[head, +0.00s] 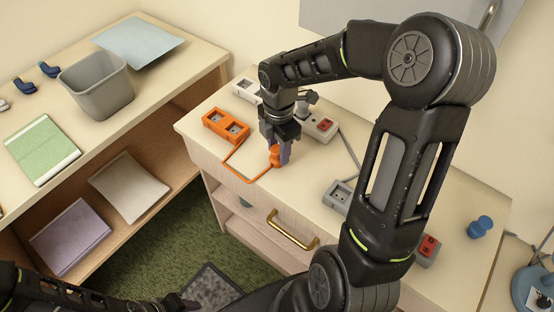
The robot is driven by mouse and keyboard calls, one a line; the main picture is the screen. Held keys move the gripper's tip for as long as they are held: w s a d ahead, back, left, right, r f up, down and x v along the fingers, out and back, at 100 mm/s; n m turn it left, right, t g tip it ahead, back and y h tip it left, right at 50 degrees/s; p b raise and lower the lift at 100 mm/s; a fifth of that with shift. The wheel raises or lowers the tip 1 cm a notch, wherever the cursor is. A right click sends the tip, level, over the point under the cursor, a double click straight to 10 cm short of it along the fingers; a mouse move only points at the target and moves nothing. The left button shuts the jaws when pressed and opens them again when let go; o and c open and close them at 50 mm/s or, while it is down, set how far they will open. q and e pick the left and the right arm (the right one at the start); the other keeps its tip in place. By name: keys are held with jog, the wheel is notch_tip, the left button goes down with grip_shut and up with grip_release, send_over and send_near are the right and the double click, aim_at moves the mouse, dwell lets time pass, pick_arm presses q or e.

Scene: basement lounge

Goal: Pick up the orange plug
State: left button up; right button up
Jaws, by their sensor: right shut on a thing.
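The orange plug (275,157) is between the fingers of my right gripper (281,153), just above the cabinet top near its front edge. The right gripper points down and is shut on the plug. The fingers partly cover the plug, and I cannot tell whether it touches the surface. An orange cord (240,178) loops from the plug over the front edge to an orange socket block (212,120) on its left. My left gripper (178,303) is low at the bottom edge, far from the plug; its fingers are not clear.
The cabinet top (300,165) also holds a white power strip (322,130) with a red switch, a grey socket (336,196) and a blue knob-like object (480,227). A brass handle (291,232) juts from the drawer. At left, a shelf (185,60) carries a grey bin (98,88).

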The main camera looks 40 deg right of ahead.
aim_at(278, 148)
grip_shut()
jog(key=shift+r, duration=0.1)
notch_tip(278, 148, up, 9)
jog(key=shift+b, duration=0.45)
jog(key=shift+r, duration=0.45)
